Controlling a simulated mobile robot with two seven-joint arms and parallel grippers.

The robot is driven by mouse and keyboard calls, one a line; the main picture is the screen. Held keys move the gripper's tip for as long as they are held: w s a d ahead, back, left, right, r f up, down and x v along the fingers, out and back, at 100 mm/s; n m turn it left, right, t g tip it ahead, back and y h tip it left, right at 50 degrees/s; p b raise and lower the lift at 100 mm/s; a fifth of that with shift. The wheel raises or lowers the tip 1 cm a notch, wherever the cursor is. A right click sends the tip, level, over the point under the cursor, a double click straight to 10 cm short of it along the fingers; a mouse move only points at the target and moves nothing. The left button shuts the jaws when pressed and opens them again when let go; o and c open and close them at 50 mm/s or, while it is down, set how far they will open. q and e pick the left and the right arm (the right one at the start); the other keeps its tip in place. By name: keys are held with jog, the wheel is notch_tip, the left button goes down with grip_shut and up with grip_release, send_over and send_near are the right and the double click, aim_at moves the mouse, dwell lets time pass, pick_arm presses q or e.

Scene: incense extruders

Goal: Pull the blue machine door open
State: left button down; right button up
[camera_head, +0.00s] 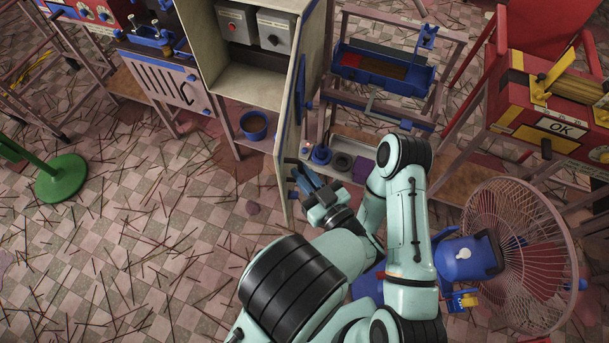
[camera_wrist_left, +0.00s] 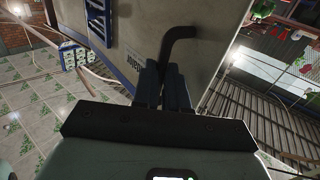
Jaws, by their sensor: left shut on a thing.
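The machine door (camera_head: 286,130) is a pale grey panel with blue edging, seen almost edge-on in the head view. It stands swung out from the cabinet (camera_head: 238,82), whose inside shows. In the left wrist view the door panel (camera_wrist_left: 216,42) fills the upper middle and carries a dark bent handle (camera_wrist_left: 181,32). My left gripper (camera_head: 305,178) is at the door's lower right side. Its fingers (camera_wrist_left: 163,88) are closed around the lower part of the handle. The exact contact is partly hidden between the fingers. My right gripper is not in view.
Inside the cabinet are grey control boxes (camera_head: 237,24). A rack with a blue tray (camera_head: 385,75) stands right of the door. A fan (camera_head: 525,250) stands at the right. The floor (camera_head: 150,250) left of the door is open, strewn with sticks.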

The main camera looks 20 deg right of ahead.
pick_arm(q)
jog(key=shift+w+d+r, duration=0.1)
jog(key=shift+w+r, duration=0.05)
jog(key=shift+w, duration=0.15)
jog(key=c, duration=1.4)
grip_release()
jog(key=shift+o, duration=1.2)
jog(key=shift+w+d, duration=0.1)
jog(key=shift+w, duration=0.1)
jog(key=shift+s, duration=0.1)
jog(key=shift+f, duration=0.2)
